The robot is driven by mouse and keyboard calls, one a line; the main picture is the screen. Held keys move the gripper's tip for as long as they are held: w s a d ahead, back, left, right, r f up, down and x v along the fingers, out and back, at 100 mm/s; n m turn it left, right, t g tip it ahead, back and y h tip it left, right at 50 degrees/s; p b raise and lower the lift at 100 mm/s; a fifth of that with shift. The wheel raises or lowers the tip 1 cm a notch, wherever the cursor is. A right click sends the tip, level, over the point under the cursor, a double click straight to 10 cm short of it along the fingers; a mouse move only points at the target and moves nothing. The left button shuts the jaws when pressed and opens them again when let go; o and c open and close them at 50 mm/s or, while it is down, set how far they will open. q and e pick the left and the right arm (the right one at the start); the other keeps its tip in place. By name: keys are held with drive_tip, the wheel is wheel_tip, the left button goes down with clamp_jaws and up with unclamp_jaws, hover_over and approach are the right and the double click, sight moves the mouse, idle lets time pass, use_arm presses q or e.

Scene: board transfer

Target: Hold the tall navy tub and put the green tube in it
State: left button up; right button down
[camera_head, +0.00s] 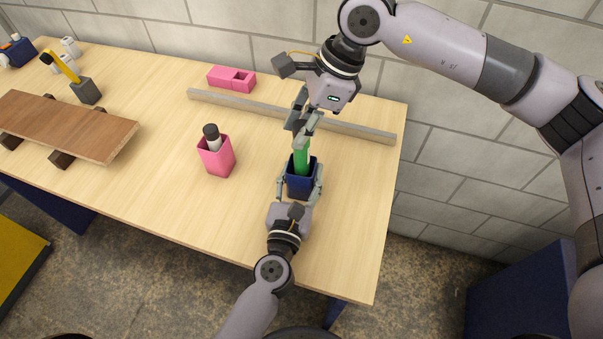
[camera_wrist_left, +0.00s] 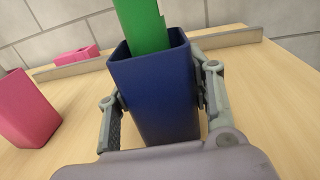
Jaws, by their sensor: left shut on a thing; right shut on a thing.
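The tall navy tub (camera_head: 300,187) stands upright on the table, and it fills the middle of the left wrist view (camera_wrist_left: 160,95). My left gripper (camera_head: 301,183) is shut on the tub, with one finger on each side. The green tube (camera_head: 301,158) is upright with its lower end inside the tub's mouth; it also shows in the left wrist view (camera_wrist_left: 143,28). My right gripper (camera_head: 303,132) is shut on the tube's upper part, above the tub. The tube's bottom end is hidden by the tub walls.
A pink tub (camera_head: 217,158) holding a dark-capped white tube (camera_head: 212,139) stands to the left. A grey bar (camera_head: 270,112) runs along the back, with a pink block (camera_head: 231,79) behind it. A brown board (camera_head: 65,125) lies on supports at far left. Table right of the tub is clear.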

drive_tip(key=c, duration=1.2)
unclamp_jaws()
drive_tip(key=v, duration=1.2)
drive_tip(key=shift+r, duration=0.1)
use_arm(q)
drive_tip(key=o, duration=1.2)
drive_tip(key=v, duration=1.2)
